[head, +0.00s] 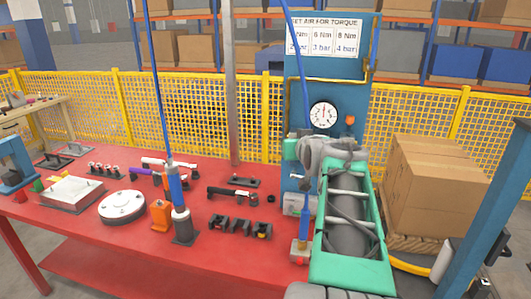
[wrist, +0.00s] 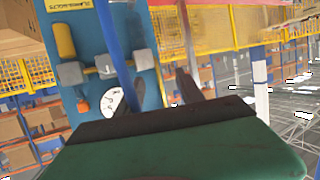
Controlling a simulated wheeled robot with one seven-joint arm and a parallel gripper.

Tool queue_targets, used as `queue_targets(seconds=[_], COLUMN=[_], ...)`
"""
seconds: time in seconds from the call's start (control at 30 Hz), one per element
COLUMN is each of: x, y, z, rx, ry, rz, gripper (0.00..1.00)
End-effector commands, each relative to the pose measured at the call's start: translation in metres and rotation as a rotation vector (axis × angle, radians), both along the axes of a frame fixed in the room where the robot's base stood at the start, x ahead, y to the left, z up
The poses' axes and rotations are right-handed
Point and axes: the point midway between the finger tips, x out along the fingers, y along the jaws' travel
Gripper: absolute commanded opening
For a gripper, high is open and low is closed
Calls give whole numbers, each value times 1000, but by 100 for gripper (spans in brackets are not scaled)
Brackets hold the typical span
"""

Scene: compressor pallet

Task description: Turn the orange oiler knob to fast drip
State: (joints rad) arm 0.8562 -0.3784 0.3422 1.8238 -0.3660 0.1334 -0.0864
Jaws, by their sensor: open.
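A small orange knob (head: 350,119) shows on the blue panel (head: 350,85), just right of the round white gauge (head: 323,115) in the head view. I take it for the oiler knob; its setting is too small to read. In the wrist view, the panel is tilted, with a yellow-orange capsule-shaped part (wrist: 65,40) and the gauge (wrist: 112,101); I cannot tell whether that part is the knob. My gripper (wrist: 163,88) is open and empty, with dark fingers partly hidden behind its green body. In the head view it is below the gauge, apart from the knob.
A blue hose (head: 298,60) hangs in front of the panel, close to my gripper. The red table (head: 110,245) holds a blue driver (head: 175,185), a round white part (head: 122,206) and several small tools. A cardboard box (head: 430,185) stands right of my arm.

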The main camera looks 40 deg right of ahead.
Motion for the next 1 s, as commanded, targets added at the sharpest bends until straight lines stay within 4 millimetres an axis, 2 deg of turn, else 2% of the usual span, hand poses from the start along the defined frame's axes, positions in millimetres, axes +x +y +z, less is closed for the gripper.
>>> queue_targets(seconds=[0.03, 0.2, 0.43, 0.6, 0.9, 0.97, 1.0], x=[3, 8, 8, 7, 7, 5, 0], y=[13, 51, 89, 97, 97, 94, 86], z=[2, -6, -16, -20, -20, -22, -26], rx=[10, 45, 79, 86, 86, 87, 89], ry=[18, 84, 154, 170, 170, 169, 170], rz=[17, 62, 107, 116, 116, 108, 91], gripper=[45, 45, 45, 45, 45, 45, 45])
